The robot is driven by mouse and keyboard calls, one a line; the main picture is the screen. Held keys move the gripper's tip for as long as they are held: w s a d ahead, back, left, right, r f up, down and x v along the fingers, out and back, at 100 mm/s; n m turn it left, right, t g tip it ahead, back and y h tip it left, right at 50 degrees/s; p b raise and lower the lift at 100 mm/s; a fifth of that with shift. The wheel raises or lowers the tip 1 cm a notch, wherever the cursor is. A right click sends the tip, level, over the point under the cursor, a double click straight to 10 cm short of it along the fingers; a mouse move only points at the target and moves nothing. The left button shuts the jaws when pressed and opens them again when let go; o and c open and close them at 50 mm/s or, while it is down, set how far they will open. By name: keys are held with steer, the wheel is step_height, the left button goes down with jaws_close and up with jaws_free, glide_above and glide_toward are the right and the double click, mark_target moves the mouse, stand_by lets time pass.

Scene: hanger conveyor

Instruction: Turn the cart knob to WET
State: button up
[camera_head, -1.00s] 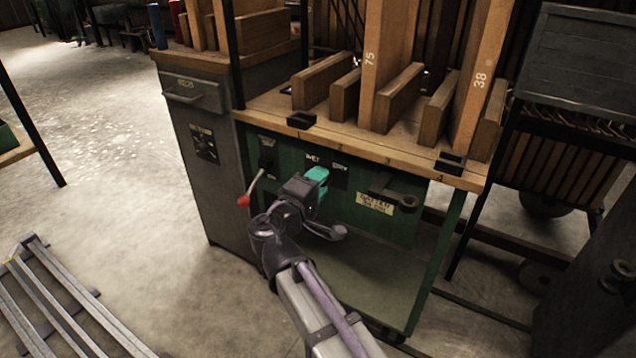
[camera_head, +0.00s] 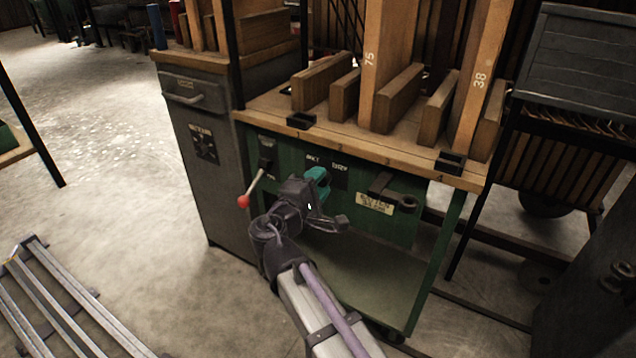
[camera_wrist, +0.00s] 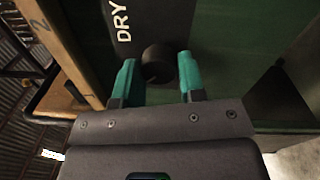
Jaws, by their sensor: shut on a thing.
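The green cart panel (camera_head: 267,190) carries a dark plate with white WET and DRY lettering. My gripper (camera_head: 318,176) reaches the panel just below those words. In the wrist view, the round black knob (camera_wrist: 158,63) sits between my gripper's two teal fingertips (camera_wrist: 158,76), and the gripper is shut on it. The white word DRY (camera_wrist: 122,20) shows on the dark plate up and left of the knob. The head view hides the knob behind my gripper. I cannot see a pointer mark on it, so its setting cannot be told.
A red-tipped lever (camera_head: 244,201) sticks out left of my gripper. A dark handle (camera_head: 392,192) juts from the panel on the right. The wooden cart top (camera_head: 270,120), holding upright boards, overhangs above. A grey cabinet (camera_head: 208,150) stands at the left; floor is free in front of it.

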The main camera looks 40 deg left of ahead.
steer(key=o, duration=0.9)
steer(key=shift+o, duration=0.2)
steer(key=s, duration=1)
steer(key=shift+s+d+f+b, duration=0.3)
steer(key=shift+s+d, duration=0.1)
